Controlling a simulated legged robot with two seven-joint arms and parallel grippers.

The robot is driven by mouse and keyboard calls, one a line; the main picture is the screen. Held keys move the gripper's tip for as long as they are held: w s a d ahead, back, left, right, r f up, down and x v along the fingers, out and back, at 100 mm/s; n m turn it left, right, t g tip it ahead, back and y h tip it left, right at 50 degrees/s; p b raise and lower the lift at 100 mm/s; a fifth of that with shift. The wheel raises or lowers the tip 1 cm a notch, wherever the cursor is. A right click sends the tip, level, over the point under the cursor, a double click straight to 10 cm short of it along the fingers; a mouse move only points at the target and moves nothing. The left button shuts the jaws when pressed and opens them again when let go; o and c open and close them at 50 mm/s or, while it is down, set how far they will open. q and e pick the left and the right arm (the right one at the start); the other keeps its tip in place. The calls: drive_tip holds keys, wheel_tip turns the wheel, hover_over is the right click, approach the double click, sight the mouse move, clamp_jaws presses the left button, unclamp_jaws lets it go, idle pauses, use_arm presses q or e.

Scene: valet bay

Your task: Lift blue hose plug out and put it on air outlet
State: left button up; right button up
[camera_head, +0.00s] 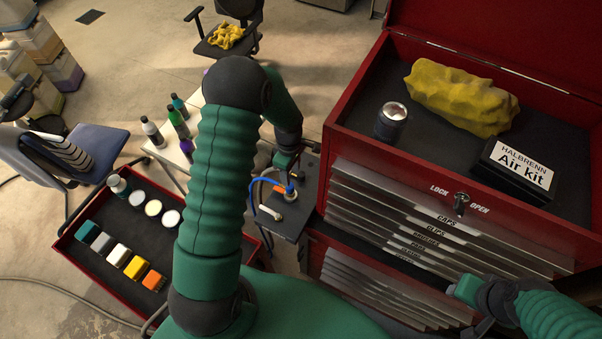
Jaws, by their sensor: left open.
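The blue hose (262,184) loops over a small dark panel (291,229) beside the red chest. An orange piece (290,189) is next to it; I cannot make out the plug's end. A pale fitting (270,212) lies on the panel, and I cannot tell which part is the air outlet. My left gripper (287,168) is open, just above the orange piece and hose; its fingertips are partly hidden and contact is unclear. My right gripper (467,289) is at the lower right, in front of the chest drawers, away from the hose.
The red tool chest (338,132) stands right, holding a yellow cloth (462,98), a dark can (391,121) and an Air kit box (513,172). A red-edged tray (78,262) with bottles and blocks lies left. Bottles stand on a table (168,153) behind; chairs stand beyond.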

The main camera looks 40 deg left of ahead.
sight(290, 187)
use_arm(q)
drive_tip(key=shift+r, duration=0.15)
drive_tip(key=shift+s+r, duration=0.15)
drive_tip(key=shift+s, duration=0.1)
drive_tip(key=shift+s+r, duration=0.25)
drive_tip(key=shift+s, duration=0.55)
drive_tip(key=f+b, duration=0.1)
drive_tip(key=f, duration=0.1)
drive_tip(key=w+f+b, duration=0.1)
drive_tip(key=shift+w+f, duration=0.2)
drive_tip(key=shift+f, duration=0.2)
drive_tip(key=f+b, duration=0.4)
drive_tip(key=f, duration=0.1)
drive_tip(key=shift+s+f, duration=0.1)
drive_tip(key=shift+s, duration=0.25)
drive_tip(key=shift+f+b, duration=0.15)
drive_tip(key=shift+b, duration=0.2)
drive_tip(key=shift+w, duration=0.25)
use_arm(e)
wheel_tip(290, 187, down, 6)
drive_tip(key=s, duration=0.1)
drive_tip(key=shift+s, duration=0.25)
use_arm(q)
drive_tip(key=shift+s, duration=0.2)
use_arm(e)
drive_tip(key=shift+s, duration=0.15)
